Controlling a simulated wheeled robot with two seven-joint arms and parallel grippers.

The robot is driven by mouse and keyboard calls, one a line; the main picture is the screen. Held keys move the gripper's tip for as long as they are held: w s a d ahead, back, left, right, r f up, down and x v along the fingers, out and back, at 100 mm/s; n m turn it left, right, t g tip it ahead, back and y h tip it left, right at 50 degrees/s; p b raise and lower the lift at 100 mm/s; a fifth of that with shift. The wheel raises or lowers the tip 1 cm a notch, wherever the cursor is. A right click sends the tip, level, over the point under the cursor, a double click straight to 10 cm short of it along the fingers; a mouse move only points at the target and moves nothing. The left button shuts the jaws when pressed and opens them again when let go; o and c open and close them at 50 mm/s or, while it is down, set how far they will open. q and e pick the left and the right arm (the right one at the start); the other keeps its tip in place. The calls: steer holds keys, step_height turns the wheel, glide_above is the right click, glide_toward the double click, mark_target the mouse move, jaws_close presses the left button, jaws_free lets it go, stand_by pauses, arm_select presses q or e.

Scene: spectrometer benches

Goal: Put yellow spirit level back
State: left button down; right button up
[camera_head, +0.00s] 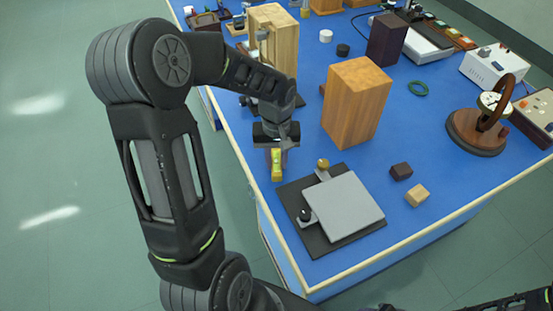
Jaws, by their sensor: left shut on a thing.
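The yellow spirit level (276,171) is small and bright yellow. It shows just below my left gripper (276,150), near the left edge of the blue table, just left of the black base with the grey plate. My left gripper points down and is shut on the spirit level, hiding its upper end. I cannot tell whether the level touches the table. My right gripper is not in view; only dark parts of my body show along the bottom right edge.
A black base (290,205) carries a grey square plate (345,208). A tall wooden block (357,103) stands behind it, and a wooden piece (280,40) stands behind my left arm. Small dark (401,171) and light (417,195) blocks lie right of the plate.

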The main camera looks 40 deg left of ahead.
mark_target(276, 163)
arm_select(q)
steer(key=c, duration=1.2)
jaws_free()
steer(key=shift+f, duration=0.1)
steer(key=shift+o, duration=0.2)
step_height(276, 163, up, 12)
